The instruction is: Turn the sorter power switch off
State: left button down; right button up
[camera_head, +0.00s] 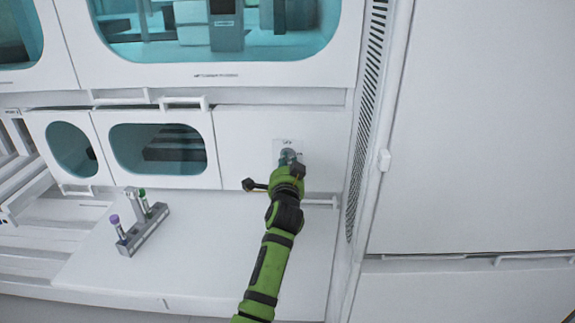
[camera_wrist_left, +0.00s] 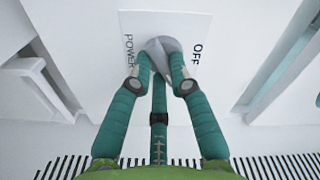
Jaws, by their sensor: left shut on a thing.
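The sorter power switch is a grey rounded knob (camera_wrist_left: 163,45) on a white plate (camera_wrist_left: 138,24) in the left wrist view. The plate reads POWER at the left and OFF at the right. My left gripper (camera_wrist_left: 161,78) has its teal fingers closed around the knob. In the head view the left gripper (camera_head: 289,160) is at the small switch plate (camera_head: 279,146) on the white front panel and covers most of it. The fingers hide part of the knob, so I cannot tell which way it points. My right gripper is not in view.
A grey tube rack (camera_head: 147,231) with purple-capped and green-capped tubes stands on the white ledge (camera_head: 215,265) at left. Teal windows (camera_head: 158,150) are left of and above the switch. A vented strip (camera_head: 367,120) and large white panels are at right.

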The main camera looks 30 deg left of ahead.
pick_arm(q)
jog(key=n, duration=0.6)
jog(key=shift+d+r+n, duration=0.1)
jog(key=shift+n, duration=0.2)
jog(key=n, duration=0.2)
jog(key=shift+n, duration=0.3)
jog(key=shift+n+p, duration=0.3)
jog(key=shift+n, duration=1)
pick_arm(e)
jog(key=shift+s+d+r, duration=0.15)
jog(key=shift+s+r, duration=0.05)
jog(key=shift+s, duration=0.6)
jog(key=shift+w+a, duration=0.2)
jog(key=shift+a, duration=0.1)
